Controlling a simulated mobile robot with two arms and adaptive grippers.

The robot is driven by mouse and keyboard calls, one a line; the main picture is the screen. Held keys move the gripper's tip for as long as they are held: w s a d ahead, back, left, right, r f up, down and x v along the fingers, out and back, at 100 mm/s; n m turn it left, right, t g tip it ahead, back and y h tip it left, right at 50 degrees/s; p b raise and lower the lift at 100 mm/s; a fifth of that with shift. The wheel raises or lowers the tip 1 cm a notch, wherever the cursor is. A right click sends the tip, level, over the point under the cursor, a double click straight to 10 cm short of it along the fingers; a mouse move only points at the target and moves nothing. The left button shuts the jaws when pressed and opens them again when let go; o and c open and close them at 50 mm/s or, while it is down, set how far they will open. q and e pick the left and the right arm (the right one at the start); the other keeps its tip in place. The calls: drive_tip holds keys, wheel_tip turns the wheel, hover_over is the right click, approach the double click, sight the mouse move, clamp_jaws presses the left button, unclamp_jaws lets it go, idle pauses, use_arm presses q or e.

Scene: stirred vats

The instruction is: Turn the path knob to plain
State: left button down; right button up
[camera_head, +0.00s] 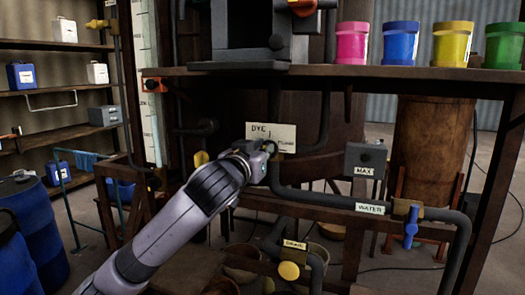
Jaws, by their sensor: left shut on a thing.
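A white sign (285,134) with "DYE" on its left and what looks like "PLAIN" on its right stands in the middle, below the wooden shelf. A short dark pointer mark shows on the sign between the two words. My left gripper (264,154) reaches up from the lower left to the sign's lower edge. It is shut on the path knob there, and the gripper and wrist hide the knob itself. Which way the knob is turned I cannot tell. My right gripper is not in view.
Dark pipes run right of my gripper, with a blue valve handle (411,227) near the "WATER" label (370,208). A grey "MAX" box (365,160) and a yellow "DRAIN" knob (289,270) are close. Pink (352,43), blue, yellow and green pots stand on the shelf (420,73) above.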

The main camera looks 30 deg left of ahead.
use_arm(q)
drive_tip(key=shift+m, duration=0.3)
drive_tip(key=m+p, duration=0.3)
drive_tip(key=m, duration=0.2)
drive_tip(key=m+p, duration=0.4)
drive_tip(key=m, duration=0.2)
drive_tip(key=d+f+m+p, duration=0.1)
drive_tip(key=m+p, duration=0.3)
drive_tip(key=m, duration=0.2)
drive_tip(key=shift+w+f, duration=0.1)
drive_tip(key=shift+w, duration=0.05)
drive_tip(key=shift+f+m, duration=0.1)
drive_tip(key=shift+m, duration=0.3)
idle(0.4)
drive_tip(key=c, duration=1.6)
unclamp_jaws()
